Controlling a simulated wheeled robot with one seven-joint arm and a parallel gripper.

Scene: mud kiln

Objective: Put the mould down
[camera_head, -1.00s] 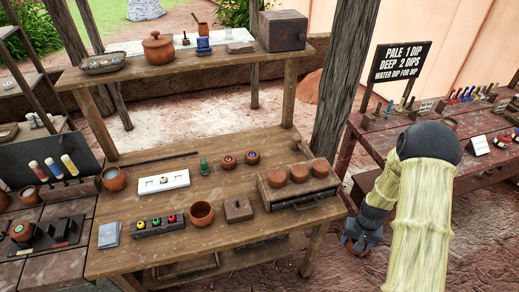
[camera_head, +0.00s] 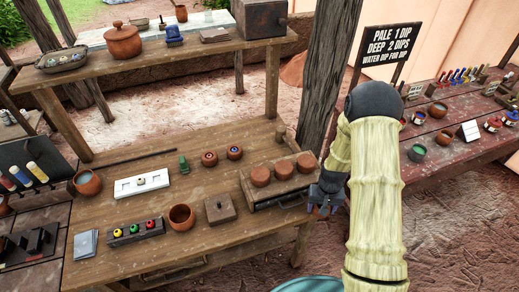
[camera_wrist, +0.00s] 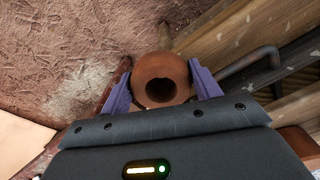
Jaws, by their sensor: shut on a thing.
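My gripper (camera_wrist: 160,90) is shut on a round terracotta mould (camera_wrist: 162,70) with a dark hollow in its top. The purple fingers stand on either side of it. In the head view my gripper (camera_head: 320,203) is just off the front right edge of the wooden bench (camera_head: 150,215), beside a wooden drawer chest (camera_head: 262,202). The mould cannot be made out there. In the wrist view bare ground shows below and beyond the mould.
Three round terracotta pieces (camera_head: 284,169) stand on the chest, whose metal handle (camera_wrist: 262,60) juts out close by. A terracotta bowl (camera_head: 182,216), a small wooden block (camera_head: 220,208) and a white tray (camera_head: 128,190) are on the bench. A post (camera_head: 322,75) stands behind.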

